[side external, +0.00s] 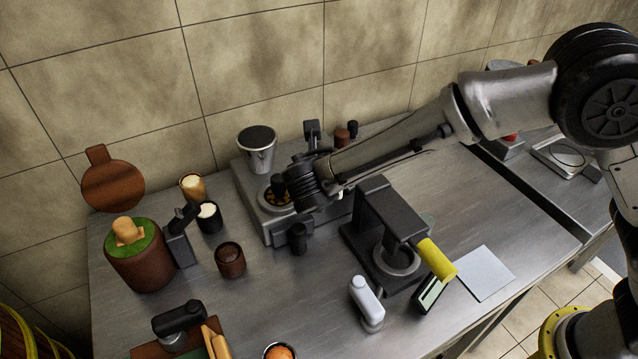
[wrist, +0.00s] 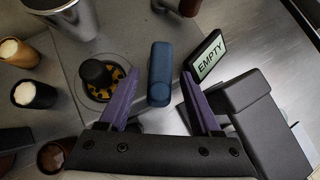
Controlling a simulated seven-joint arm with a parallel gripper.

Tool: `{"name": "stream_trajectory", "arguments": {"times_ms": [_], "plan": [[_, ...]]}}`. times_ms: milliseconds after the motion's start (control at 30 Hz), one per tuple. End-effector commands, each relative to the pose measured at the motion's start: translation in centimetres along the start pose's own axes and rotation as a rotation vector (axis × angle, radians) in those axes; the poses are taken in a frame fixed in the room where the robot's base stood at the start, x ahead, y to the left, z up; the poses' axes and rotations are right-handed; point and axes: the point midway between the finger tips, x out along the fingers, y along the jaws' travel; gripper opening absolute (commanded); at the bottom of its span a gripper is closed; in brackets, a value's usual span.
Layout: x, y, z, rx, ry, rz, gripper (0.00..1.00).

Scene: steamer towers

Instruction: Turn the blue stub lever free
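The blue stub lever (wrist: 160,68) shows in the wrist view as a short blue bar pointing up and down the picture, with a rounded near end. My gripper (wrist: 160,76) is open, with one purple finger on each side of the lever. A gap shows between the lever and each finger. I cannot tell how far the fingertips are above its base. In the side external view my gripper's dark end is over the grey machine (side external: 262,215), and the lever is hidden there.
A black knob on a yellow-and-black ring (wrist: 96,75) sits just left of the fingers. An "EMPTY" sign (wrist: 207,54) stands right of the lever. A dark press with a yellow handle (side external: 437,260) stands close on the right. A metal cup (side external: 258,152) is behind.

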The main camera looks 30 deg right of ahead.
Motion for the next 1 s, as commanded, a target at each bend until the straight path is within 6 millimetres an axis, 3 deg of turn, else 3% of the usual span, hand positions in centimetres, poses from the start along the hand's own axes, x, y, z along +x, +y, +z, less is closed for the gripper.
{"name": "stream_trajectory", "arguments": {"times_ms": [33,367,667,1000], "plan": [[0.0,0.0,0.0,0.0,0.0,0.0,0.58],[-0.1,0.0,0.0,0.001,0.0,0.0,0.0],[-0.1,-0.2,0.2,-0.029,-0.003,0.032,0.0],[0.1,-1.5,0.5,-0.229,-0.004,0.234,0.0]]}}
